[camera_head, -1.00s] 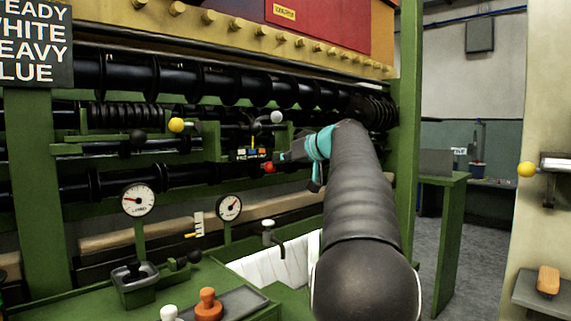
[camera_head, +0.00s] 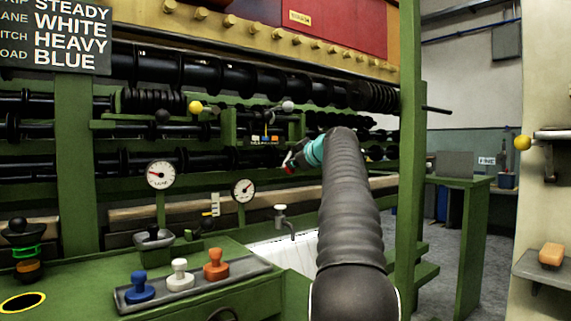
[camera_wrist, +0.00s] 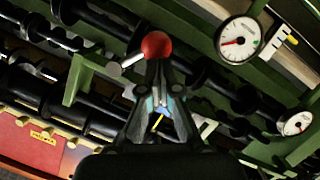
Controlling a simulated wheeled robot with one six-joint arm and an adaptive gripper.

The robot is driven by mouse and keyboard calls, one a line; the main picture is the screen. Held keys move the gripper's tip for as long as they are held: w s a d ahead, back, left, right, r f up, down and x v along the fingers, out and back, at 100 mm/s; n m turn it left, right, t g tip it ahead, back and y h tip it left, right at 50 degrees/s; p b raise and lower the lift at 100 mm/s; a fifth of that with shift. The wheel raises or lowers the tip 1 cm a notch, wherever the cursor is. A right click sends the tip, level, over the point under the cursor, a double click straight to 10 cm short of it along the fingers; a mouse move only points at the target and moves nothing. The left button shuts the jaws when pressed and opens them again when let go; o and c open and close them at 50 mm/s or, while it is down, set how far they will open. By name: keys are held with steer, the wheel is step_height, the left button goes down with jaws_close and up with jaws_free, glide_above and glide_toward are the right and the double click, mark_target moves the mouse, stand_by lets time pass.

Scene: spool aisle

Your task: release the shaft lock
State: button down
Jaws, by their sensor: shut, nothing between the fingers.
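A red ball knob (camera_head: 288,169) sits at the front of the green frame, beside my gripper (camera_head: 292,163). In the wrist view the same red knob (camera_wrist: 156,45) is just past my gripper's fingertips (camera_wrist: 158,66), with a pale rod (camera_wrist: 132,60) beside it. The fingers are together and hold nothing. I cannot tell if they touch the knob. Other ball-ended levers are a yellow knob (camera_head: 195,107), a black knob (camera_head: 162,115) and a grey knob (camera_head: 288,105). No readable label shows which one is the shaft lock.
Black spooled shafts (camera_head: 240,77) run across the machine. Two dials (camera_head: 160,174) (camera_head: 243,190), a tap (camera_head: 281,215) and a tray (camera_head: 200,290) with blue, white and orange handles stand in front. A green post (camera_head: 410,160) rises right of my arm. Floor beyond it is partly clear.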

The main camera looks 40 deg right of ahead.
steer(key=shift+d+f, duration=0.45)
steer(key=shift+f, duration=0.15)
stand_by(0.4)
steer(key=s+a+r+b, duration=0.1)
steer(key=s+a+r, duration=0.1)
steer(key=s, duration=0.3)
steer(key=s+a+r+b, duration=0.1)
steer(key=s+a+r, duration=0.1)
steer(key=s, duration=0.4)
steer(key=shift+s+a+r, duration=0.2)
steer(key=shift+a, duration=0.35)
